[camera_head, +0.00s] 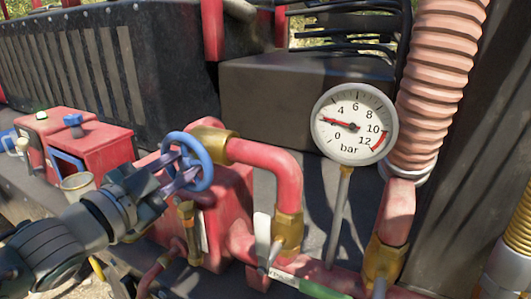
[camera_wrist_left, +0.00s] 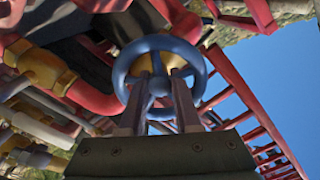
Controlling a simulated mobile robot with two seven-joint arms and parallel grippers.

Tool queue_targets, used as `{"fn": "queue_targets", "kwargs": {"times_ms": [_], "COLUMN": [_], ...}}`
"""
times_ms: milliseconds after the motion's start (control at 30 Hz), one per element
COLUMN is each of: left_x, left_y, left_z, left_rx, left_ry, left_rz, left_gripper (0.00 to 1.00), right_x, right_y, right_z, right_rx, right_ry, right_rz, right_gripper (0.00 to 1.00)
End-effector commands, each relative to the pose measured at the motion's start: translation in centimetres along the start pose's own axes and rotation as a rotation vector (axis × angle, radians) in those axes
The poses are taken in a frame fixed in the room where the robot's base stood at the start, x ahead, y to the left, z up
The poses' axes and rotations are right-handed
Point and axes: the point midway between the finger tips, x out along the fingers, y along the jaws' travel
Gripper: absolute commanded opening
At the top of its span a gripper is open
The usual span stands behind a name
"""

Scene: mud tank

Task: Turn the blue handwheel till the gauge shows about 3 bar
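The blue handwheel (camera_head: 192,162) sits on a red pipe fitting left of centre in the head view. My left gripper (camera_head: 184,174) reaches it from the lower left. In the left wrist view the handwheel (camera_wrist_left: 159,78) faces me, with my left gripper's two fingers (camera_wrist_left: 161,75) apart, one on each side of the hub, inside or just in front of the rim. Contact with the wheel cannot be told. The round white gauge (camera_head: 354,124), marked bar, stands to the right; its red needle points left, at about 2, between 0 and 4. My right gripper is not in view.
A red curved pipe (camera_head: 275,165) with brass collars runs close right of the wheel. A ribbed pink hose (camera_head: 437,80) rises behind the gauge. Red boxes (camera_head: 98,148) and a metal cup (camera_head: 78,186) stand left, near my left arm. A dark tank wall lies behind.

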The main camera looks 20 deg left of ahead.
Motion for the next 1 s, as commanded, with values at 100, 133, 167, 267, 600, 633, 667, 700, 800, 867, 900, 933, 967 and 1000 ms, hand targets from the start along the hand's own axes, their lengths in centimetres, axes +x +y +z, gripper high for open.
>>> {"fn": "queue_targets", "kwargs": {"times_ms": [100,133,167,267,600,633,667,700,800,867,900,933,967,1000], "left_x": [-0.02,-0.02,-0.02,-0.02,-0.04,-0.04,-0.04,-0.04,-0.03,-0.03,-0.03,-0.03,-0.03,-0.03], "left_y": [0.00,0.00,0.00,0.00,0.06,0.03,0.01,0.00,0.00,0.00,0.00,0.00,0.00,0.00], "left_z": [0.00,0.00,0.00,0.00,0.07,0.03,0.01,0.01,0.01,0.01,0.01,0.01,0.01,0.01], "left_rx": [0.000,0.000,0.000,0.000,0.176,0.179,0.179,0.178,0.177,0.177,0.176,0.176,0.176,0.176], "left_ry": [0.000,0.000,0.000,0.000,0.001,0.001,0.000,0.000,0.000,0.000,0.000,0.000,0.000,0.000], "left_rz": [0.000,0.000,0.000,0.000,0.000,0.000,0.000,0.001,0.001,0.001,0.001,0.001,0.001,0.001], "left_gripper": [0.00,0.00,0.00,0.00,0.00,0.00,0.00,0.00,0.00,0.35,0.39,0.43,0.44,0.44], "right_x": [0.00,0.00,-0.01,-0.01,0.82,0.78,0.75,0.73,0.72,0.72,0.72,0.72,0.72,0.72], "right_y": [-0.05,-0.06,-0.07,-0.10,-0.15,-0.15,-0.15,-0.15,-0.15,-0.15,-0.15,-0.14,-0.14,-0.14], "right_z": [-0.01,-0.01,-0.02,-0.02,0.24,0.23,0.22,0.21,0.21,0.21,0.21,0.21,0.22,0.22], "right_rx": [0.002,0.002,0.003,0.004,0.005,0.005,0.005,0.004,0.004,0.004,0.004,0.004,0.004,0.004], "right_ry": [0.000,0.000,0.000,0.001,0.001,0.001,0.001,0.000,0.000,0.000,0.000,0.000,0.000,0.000], "right_rz": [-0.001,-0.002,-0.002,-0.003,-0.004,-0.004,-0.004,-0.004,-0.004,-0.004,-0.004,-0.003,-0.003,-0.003], "right_gripper": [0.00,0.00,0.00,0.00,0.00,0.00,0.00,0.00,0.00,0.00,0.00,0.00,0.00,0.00]}}
